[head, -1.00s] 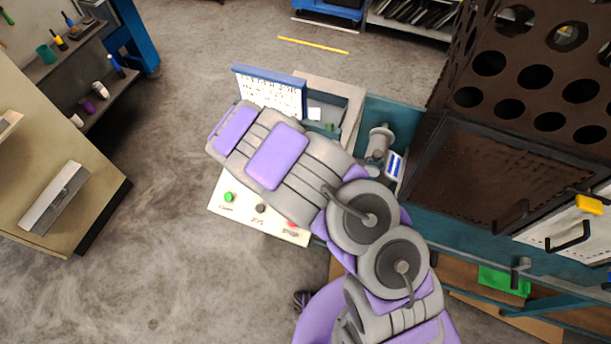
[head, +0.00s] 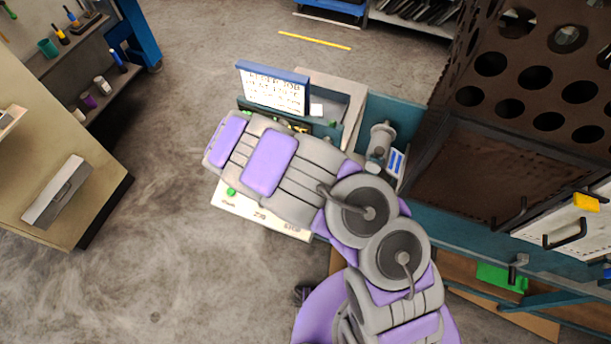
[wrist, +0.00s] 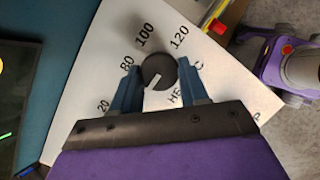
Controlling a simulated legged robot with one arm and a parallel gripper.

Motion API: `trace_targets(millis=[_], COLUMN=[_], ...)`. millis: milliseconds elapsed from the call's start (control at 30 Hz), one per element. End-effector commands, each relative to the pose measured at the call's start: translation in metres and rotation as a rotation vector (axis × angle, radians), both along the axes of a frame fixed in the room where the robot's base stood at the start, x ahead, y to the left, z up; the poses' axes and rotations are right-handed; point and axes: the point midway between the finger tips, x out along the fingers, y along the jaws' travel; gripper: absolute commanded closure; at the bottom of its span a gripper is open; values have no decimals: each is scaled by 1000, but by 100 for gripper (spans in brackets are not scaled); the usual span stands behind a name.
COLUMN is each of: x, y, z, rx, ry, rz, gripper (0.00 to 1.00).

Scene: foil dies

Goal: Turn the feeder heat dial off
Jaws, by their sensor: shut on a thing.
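In the wrist view, the dark round heat dial (wrist: 158,72) sits on a white panel with 20, 80, 100 and 120 printed around it. A pale pointer line on the dial runs toward the lower left. My gripper (wrist: 160,78) has one finger on each side of the dial and is shut on it. In the head view, my arm hides the dial and the gripper; only the front strip of the white panel (head: 262,217) shows, with a green button (head: 231,192) at its left.
A lettered sign board (head: 273,92) stands behind the panel, close to my arm. A grey cylindrical fitting (head: 381,140) and a brown perforated housing (head: 530,90) are to the right. A workbench (head: 75,185) stands at the left, with open floor between.

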Motion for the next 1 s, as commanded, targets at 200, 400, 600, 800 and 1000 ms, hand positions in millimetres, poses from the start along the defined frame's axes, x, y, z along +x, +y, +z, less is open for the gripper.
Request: trace_targets(millis=[200, 400, 600, 800, 1000], x=[1, 0, -2, -11, -25], y=[-1, 1, 4, 14, 30], z=[2, 1, 5, 27, 62], rx=[-1, -2, -4, -2, 2], ry=[-3, -2, -4, -4, -5], rz=[0, -1, 0, 1, 0], gripper=[38, 32, 32, 32, 32])
